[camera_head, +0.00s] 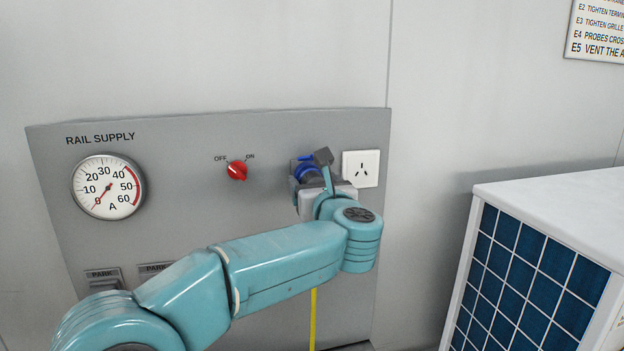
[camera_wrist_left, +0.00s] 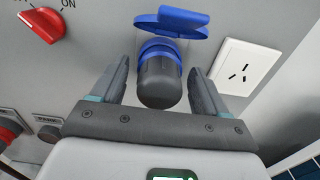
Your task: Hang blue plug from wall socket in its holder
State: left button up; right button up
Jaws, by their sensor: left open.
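The blue plug (camera_wrist_left: 158,80), a dark grey body with a blue collar, sits in the wall socket under a raised blue lid (camera_wrist_left: 172,22). In the head view the blue socket area (camera_head: 305,170) is partly covered by my gripper. My left gripper (camera_wrist_left: 158,66) is open, with one finger on each side of the plug and gaps showing between fingers and plug. It also shows in the head view (camera_head: 312,172). Holders marked PARK (camera_head: 103,284) are low on the panel, partly hidden by my arm; which one is the blue plug's cannot be told. My right gripper is out of view.
A red OFF/ON knob (camera_head: 237,170) and an ammeter (camera_head: 108,187) are left of the socket. A white three-slot outlet (camera_head: 361,168) is close on the right. A yellow cable (camera_head: 313,318) hangs below. A white box unit with a blue grille (camera_head: 515,275) stands at right.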

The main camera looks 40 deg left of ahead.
pick_arm(q)
jog(key=shift+w+a, duration=0.2)
jog(key=shift+a, duration=0.05)
dwell(0.3)
jog(key=shift+b, duration=0.65)
dwell(0.7)
jog(key=shift+r, duration=0.1)
grip_shut()
jog(key=shift+s+d+b, duration=0.15)
jog(key=shift+d+b, duration=0.05)
jog(key=shift+b, duration=0.1)
jog(key=shift+s+d, duration=0.35)
jog(key=shift+s+d+b, duration=0.2)
jog(key=shift+d+b, duration=0.05)
jog(key=shift+b, duration=0.3)
jog(key=shift+b+v, duration=1.05)
jog(key=shift+v, duration=0.8)
